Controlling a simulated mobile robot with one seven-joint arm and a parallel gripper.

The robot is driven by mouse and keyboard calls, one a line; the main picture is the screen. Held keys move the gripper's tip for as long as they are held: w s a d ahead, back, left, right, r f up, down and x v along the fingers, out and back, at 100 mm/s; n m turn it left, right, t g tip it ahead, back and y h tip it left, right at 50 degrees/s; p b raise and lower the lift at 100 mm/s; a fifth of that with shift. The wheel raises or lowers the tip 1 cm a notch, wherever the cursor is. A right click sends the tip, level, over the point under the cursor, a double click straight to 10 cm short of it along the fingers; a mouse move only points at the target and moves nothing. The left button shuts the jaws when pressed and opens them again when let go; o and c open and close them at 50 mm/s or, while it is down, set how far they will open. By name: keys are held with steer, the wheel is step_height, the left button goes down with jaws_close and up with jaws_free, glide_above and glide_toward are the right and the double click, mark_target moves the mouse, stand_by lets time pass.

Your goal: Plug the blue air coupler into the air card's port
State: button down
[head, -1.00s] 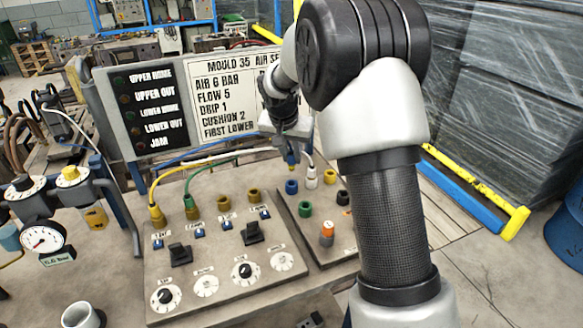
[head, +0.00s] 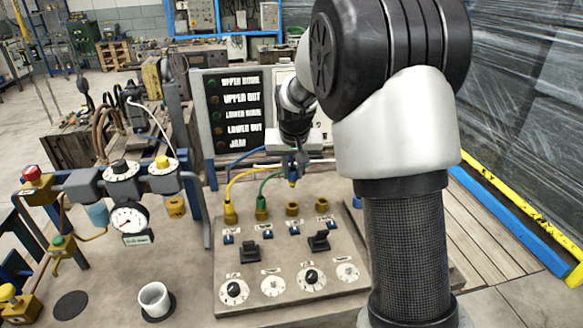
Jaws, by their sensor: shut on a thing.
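My gripper (head: 291,158) is shut on the blue air coupler (head: 293,179), which points down with a small yellow part showing. They are above the back of the grey control panel (head: 240,275), apparently over an empty brass port (head: 292,208), with a gap between. A second empty brass port (head: 321,207) is just to the right. A yellow hose (head: 231,195) and a green hose (head: 264,187) end in the two ports at left. The sign board (head: 238,110) stands behind; my arm hides its written sheet. I cannot tell which part is the air card.
A pressure gauge (head: 128,220) and regulators with a yellow knob (head: 163,162) stand left of the panel. A white cup (head: 154,299) sits at the front left. Black levers (head: 249,254) and dials (head: 234,291) rise from the panel. My arm hides the right side.

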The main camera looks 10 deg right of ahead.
mark_target(293, 183)
steer(key=shift+a+f, duration=0.15)
steer(key=shift+f, duration=0.05)
steer(key=shift+f+b, duration=2)
steer(key=shift+f, duration=0.7)
steer(key=shift+f+b, duration=0.95)
steer(key=shift+f, duration=0.3)
stand_by(0.5)
steer(key=c, duration=1.1)
jaws_free()
steer(key=shift+r, duration=0.15)
steer(key=shift+r+p, duration=2.6)
steer(key=shift+r, duration=1)
